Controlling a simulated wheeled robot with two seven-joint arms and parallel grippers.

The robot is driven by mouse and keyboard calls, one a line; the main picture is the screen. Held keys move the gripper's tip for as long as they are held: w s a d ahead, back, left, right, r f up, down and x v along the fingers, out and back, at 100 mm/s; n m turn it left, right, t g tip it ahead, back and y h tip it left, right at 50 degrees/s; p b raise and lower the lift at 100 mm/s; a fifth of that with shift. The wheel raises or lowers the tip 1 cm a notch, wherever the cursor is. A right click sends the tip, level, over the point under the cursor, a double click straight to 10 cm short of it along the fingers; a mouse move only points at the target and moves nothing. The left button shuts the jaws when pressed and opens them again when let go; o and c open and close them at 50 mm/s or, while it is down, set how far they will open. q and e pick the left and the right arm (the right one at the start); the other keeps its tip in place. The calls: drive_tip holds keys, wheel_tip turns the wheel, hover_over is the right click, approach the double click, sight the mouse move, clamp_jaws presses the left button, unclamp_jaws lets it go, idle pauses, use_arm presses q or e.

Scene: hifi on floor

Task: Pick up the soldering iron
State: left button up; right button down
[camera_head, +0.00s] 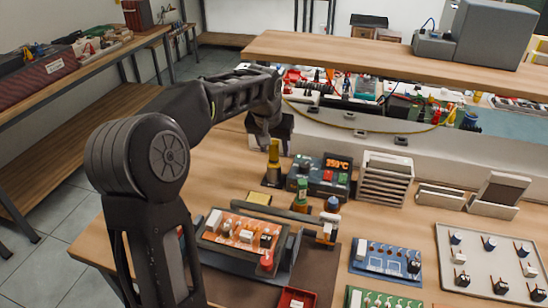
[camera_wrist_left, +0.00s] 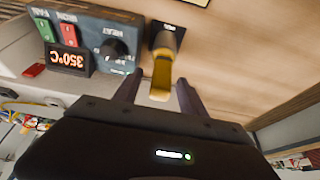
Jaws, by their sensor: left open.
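The soldering iron (camera_head: 273,156) has a yellow handle and stands upright in a small dark holder beside the soldering station (camera_head: 322,176). My left gripper (camera_head: 270,137) is just above the iron, pointing down; its fingertips are hard to make out in the head view. In the left wrist view the yellow handle of the iron (camera_wrist_left: 161,76) lies between the two open fingers (camera_wrist_left: 157,90), with no clear contact. The iron's lower part is hidden in its holder. My right gripper is not in view.
The station's display (camera_wrist_left: 68,60) reads 350°C. A circuit board in a clamp frame (camera_head: 242,232) stands in front. A slotted grey rack (camera_head: 385,178) is to the right. A raised wooden shelf (camera_head: 400,63) runs behind. Bare tabletop lies to the left of the iron.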

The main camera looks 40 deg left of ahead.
use_arm(q)
drive_tip(key=shift+x, duration=1)
drive_tip(key=shift+r, duration=0.1)
clamp_jaws()
